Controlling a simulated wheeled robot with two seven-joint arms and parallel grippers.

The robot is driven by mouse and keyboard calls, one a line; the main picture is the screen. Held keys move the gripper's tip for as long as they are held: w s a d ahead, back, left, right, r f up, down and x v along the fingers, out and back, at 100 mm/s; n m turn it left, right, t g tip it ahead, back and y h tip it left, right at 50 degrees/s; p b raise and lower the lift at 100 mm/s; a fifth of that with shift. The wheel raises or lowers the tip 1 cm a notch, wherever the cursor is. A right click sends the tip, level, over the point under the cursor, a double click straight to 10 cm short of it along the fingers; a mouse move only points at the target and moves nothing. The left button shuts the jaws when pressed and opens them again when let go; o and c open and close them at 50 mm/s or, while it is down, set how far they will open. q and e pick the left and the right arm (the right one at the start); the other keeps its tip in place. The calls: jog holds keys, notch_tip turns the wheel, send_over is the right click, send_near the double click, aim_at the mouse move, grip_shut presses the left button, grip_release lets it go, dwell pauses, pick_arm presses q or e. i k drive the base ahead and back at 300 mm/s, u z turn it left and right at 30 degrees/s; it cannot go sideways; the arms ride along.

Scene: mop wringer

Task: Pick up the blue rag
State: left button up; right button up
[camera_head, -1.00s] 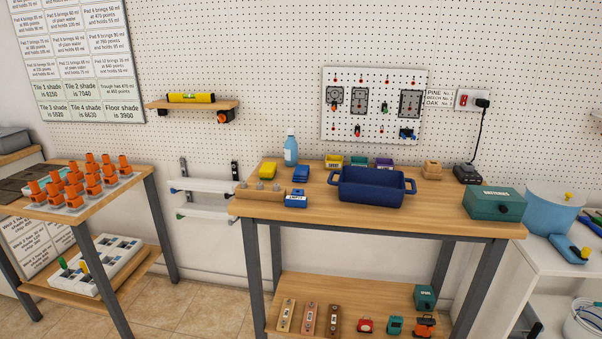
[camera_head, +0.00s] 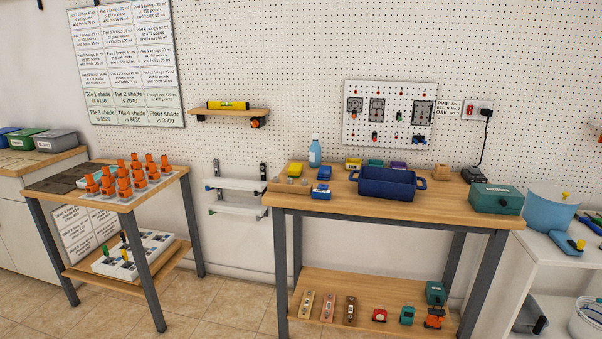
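No thing in view is clearly a blue rag. A small plain blue block-like piece (camera_head: 324,173) lies on the middle workbench (camera_head: 340,207), left of the blue tub (camera_head: 387,186). A second small blue piece with a white label (camera_head: 320,191) lies in front of it, nearer the bench edge. Both are too small to tell whether they are cloth. Neither of my grippers is in view.
A blue bottle (camera_head: 315,153) and a yellow block (camera_head: 294,169) stand near the blue pieces. A teal box (camera_head: 496,198) sits at the bench's right end. A side table (camera_head: 140,191) with orange pieces stands left. Tiled floor between the tables is clear.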

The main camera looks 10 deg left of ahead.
aim_at(325, 172)
jog(key=u, duration=1)
jog(key=i, duration=1)
jog(key=u, duration=0.55)
jog(key=i, duration=1.35)
jog(key=z, duration=0.6)
